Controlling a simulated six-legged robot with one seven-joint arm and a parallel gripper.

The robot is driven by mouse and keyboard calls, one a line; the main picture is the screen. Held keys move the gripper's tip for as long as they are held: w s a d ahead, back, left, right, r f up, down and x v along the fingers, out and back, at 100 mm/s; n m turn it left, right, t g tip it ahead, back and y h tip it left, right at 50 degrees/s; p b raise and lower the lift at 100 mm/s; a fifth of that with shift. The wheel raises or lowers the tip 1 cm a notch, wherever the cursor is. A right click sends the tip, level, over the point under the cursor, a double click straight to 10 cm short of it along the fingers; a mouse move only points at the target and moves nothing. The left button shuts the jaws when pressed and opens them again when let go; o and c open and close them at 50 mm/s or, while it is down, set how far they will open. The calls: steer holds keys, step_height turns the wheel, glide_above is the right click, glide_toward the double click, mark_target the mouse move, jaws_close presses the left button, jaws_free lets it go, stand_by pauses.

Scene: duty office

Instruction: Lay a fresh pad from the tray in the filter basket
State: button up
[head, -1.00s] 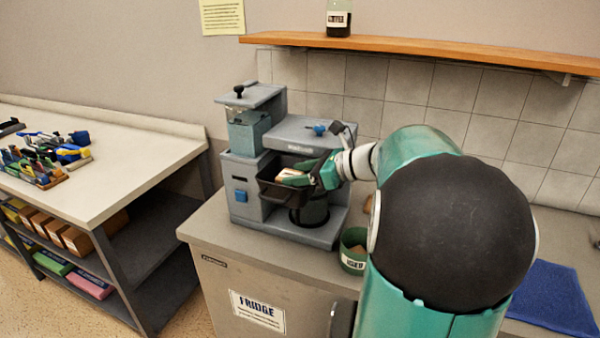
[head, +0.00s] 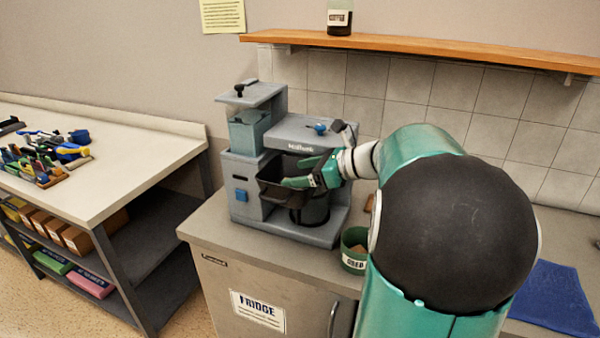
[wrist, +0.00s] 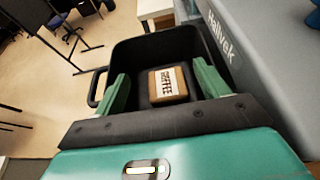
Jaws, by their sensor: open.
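The filter basket (head: 270,188) is a dark square bin pulled out at the front of the grey coffee machine (head: 300,135). In the wrist view the basket (wrist: 140,50) has a handle on its left side. A tan pad (wrist: 168,86) with a white "COFFEE" label lies inside it, on the basket floor. My gripper (head: 297,172) is at the basket's opening; in the wrist view its green fingers (wrist: 160,92) are spread on either side of the pad, with gaps to it. The pad is hidden in the head view. The tray is not clearly seen.
A green cup (head: 353,255) labelled "USED", with something tan in it, stands right of the machine on the fridge top. A blue cloth (head: 553,297) lies at the right. A wooden shelf (head: 420,48) with a jar runs above. A workbench (head: 110,165) with tools stands left.

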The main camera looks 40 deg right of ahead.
steer(key=v, duration=1.2)
steer(key=shift+r, duration=0.1)
steer(key=shift+s, duration=0.1)
